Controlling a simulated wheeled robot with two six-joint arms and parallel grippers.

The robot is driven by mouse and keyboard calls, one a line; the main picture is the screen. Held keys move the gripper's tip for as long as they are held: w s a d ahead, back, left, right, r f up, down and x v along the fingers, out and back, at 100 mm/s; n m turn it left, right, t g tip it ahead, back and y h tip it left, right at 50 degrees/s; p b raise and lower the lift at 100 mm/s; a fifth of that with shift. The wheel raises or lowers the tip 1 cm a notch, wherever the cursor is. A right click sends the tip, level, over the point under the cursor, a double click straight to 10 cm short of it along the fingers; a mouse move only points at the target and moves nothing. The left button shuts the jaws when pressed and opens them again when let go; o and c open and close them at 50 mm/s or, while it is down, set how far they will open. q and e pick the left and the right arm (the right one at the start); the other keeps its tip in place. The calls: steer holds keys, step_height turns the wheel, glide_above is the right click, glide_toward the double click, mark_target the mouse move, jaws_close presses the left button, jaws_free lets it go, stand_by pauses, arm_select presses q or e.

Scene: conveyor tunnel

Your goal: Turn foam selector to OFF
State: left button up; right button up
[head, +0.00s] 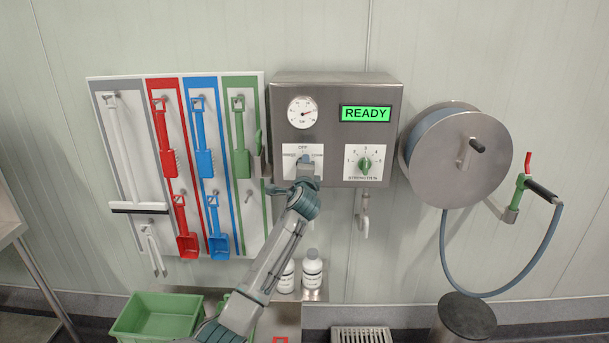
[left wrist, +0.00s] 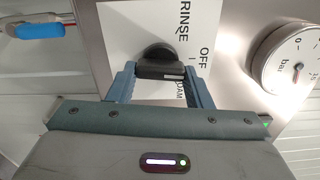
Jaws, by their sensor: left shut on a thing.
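The foam selector is a dark knob (left wrist: 158,62) on a white plate (head: 288,160) marked OFF at the top, on the steel control box (head: 338,90). In the left wrist view the plate also reads RINSE and, partly hidden, what looks like FOAM. My left gripper (head: 305,168) is at the knob, and its two blue fingers (left wrist: 161,76) are shut on it, one on each side. A short pale mark shows on the knob, but I cannot tell for sure which label it points at. My right gripper is not in view.
A pressure gauge (head: 302,112), a green READY display (head: 366,114) and a green dial (head: 365,163) are on the same box. A tool board (head: 138,125) hangs at left, a hose reel (head: 480,185) at right. Bottles (head: 312,271) and a green crate (head: 150,315) stand below.

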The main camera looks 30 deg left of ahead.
arm_select(q)
steer(key=shift+f+n, duration=0.1)
steer(key=shift+n, duration=0.6)
steer(key=o, duration=1)
steer(key=b+v, duration=0.3)
steer(key=v, duration=0.8)
